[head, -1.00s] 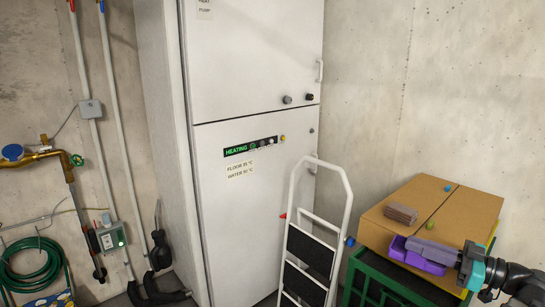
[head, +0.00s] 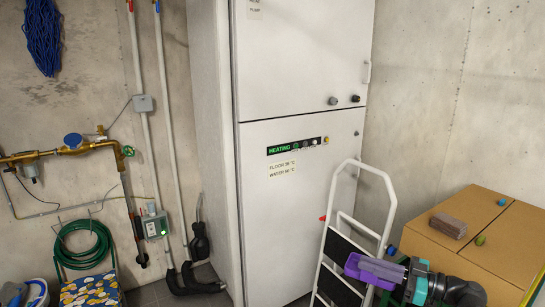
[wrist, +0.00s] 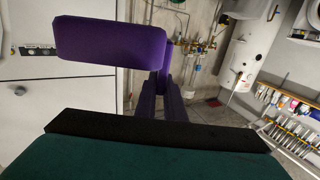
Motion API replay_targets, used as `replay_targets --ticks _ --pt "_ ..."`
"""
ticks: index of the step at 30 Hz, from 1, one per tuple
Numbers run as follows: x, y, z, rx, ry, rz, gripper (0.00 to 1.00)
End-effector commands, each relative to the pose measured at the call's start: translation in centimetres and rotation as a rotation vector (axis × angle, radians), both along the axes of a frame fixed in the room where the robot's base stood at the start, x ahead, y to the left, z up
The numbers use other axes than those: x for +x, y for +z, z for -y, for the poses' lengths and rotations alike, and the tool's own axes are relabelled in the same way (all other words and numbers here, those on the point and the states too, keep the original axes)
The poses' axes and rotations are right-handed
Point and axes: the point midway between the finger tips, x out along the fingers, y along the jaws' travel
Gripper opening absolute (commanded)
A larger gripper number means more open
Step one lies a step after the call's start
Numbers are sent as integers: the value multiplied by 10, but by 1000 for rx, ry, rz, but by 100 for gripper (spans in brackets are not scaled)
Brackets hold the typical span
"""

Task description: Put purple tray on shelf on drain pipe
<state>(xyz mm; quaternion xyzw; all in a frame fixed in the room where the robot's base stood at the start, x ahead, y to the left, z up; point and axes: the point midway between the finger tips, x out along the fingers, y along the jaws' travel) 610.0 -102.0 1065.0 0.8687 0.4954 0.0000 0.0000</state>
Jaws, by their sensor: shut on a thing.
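The purple tray (head: 352,265) is held in the air at the lower right of the head view, in front of a white stepladder. In the wrist view the tray (wrist: 110,40) shows as a purple block at upper left. My gripper (head: 380,268) is shut on it; the fingers hide part of the tray. Dark pipe fittings (head: 198,245) stand at the foot of the white pipes, left of the heating cabinet. I cannot make out a shelf on them or tell which is the drain pipe.
The white stepladder (head: 390,190) stands before the heating cabinet (head: 300,200). A cardboard box (head: 490,225) bears a brown block (head: 448,226). A green hose (head: 82,245) hangs at left above a patterned stool (head: 90,291). The wrist view shows a tool rack (wrist: 290,110).

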Motion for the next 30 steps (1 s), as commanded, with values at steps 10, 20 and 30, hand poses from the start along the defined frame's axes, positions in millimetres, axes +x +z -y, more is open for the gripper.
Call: replay_targets --ticks 10,20,30 --pt "23 -42 -75 1 60 -2 0" --pt "44 -84 -118 2 28 -3 0" --pt "66 -92 -102 0 -85 0 0"
